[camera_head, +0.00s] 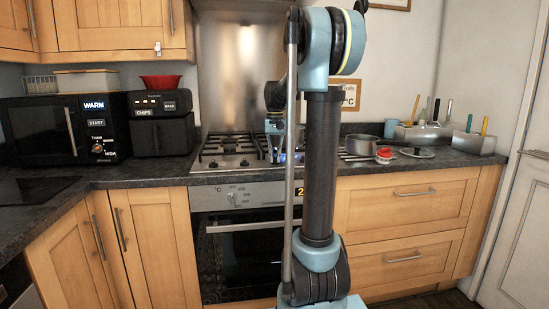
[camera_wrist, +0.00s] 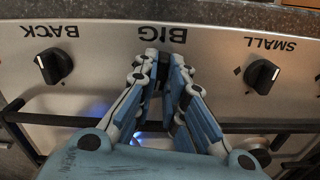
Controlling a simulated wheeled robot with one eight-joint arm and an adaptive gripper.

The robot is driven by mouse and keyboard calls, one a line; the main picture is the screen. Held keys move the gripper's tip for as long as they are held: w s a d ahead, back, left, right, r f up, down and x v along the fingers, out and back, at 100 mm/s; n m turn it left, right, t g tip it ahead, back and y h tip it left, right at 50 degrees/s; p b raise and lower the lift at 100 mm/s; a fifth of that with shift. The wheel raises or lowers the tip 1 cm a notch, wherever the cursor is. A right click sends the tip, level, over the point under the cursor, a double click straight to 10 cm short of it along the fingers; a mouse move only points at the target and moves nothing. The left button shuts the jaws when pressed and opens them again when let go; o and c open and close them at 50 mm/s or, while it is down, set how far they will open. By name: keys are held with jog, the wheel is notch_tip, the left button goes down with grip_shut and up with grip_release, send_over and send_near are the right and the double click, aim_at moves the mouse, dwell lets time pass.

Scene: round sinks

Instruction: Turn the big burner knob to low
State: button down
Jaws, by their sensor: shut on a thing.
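My gripper (camera_wrist: 165,60) is below the upside-down BIG label in the wrist view, its two fingers closed in on the big burner knob (camera_wrist: 163,72). Only a dark part of the knob shows between the fingers; its pointer is hidden, so its setting cannot be read. In the head view my gripper (camera_head: 275,152) is down at the right side of the gas hob (camera_head: 228,150), partly behind my arm. A blue glow shows under the fingers in the wrist view.
The black BACK knob (camera_wrist: 53,66) and SMALL knob (camera_wrist: 262,76) stand on either side on the steel panel. A saucepan (camera_head: 365,144) and a red item (camera_head: 384,155) are right of the hob. An air fryer (camera_head: 160,122) stands left.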

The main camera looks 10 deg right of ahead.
jog(key=c, duration=1.7)
grip_release()
jog(key=shift+o, duration=0.2)
jog(key=shift+r, duration=0.1)
notch_tip(320, 180, up, 12)
jog(key=shift+w, duration=0.1)
jog(key=s+f+n+t, duration=0.2)
jog(key=s+f, duration=2.9)
jog(key=s, duration=0.4)
jog(key=shift+f, duration=0.35)
